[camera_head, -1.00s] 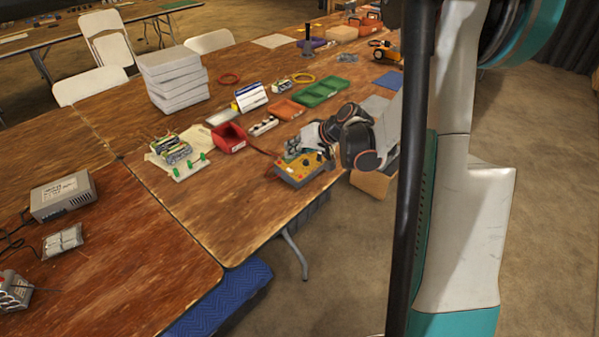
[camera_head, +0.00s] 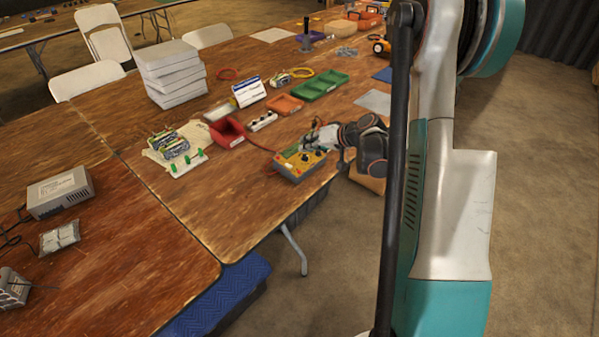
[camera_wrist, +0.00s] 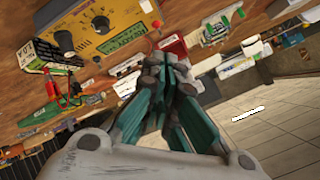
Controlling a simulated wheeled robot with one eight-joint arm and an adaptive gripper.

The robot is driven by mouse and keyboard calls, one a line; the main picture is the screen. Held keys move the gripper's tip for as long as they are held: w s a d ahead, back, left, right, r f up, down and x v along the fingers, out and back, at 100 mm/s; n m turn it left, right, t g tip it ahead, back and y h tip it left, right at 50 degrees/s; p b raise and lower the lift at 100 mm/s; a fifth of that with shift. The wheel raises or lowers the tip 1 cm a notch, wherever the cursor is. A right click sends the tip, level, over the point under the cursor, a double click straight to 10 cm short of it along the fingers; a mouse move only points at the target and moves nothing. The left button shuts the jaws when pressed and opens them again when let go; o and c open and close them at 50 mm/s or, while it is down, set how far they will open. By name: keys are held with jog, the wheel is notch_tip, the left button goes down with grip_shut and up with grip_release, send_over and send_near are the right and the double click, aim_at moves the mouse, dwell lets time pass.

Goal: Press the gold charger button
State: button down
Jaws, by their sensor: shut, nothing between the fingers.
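The gold charger (camera_head: 300,164) is a yellow-topped box at the near right edge of the wooden table, with dark knobs on its face. In the wrist view its yellow panel (camera_wrist: 122,22) fills the upper left, with a large black knob, a dial and small fittings at its right end. I cannot tell for sure which fitting is the button. My gripper (camera_head: 320,138) is at the charger's far right side in the head view, seen small. In the wrist view my gripper (camera_wrist: 168,66) has its fingers together and empty, apart from the panel in the picture.
A red bin (camera_head: 228,134) and a white power strip (camera_head: 262,121) lie behind the charger. A board with green clamps (camera_head: 176,152) stands to its left. Orange and green trays (camera_head: 321,86) are farther back. The table front left of the charger is clear.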

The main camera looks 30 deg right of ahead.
jog(key=b, duration=0.5)
send_over(303, 172)
notch_tip(303, 172, down, 8)
jog(key=shift+s+f, duration=0.1)
jog(key=shift+f, duration=0.1)
jog(key=shift+f, duration=0.15)
dwell(1.0)
jog(key=shift+f, duration=0.2)
jog(key=shift+f, duration=0.4)
dwell(0.6)
dwell(0.4)
jog(key=shift+r+p, duration=0.3)
jog(key=shift+r, duration=0.5)
jog(key=shift+r, duration=0.1)
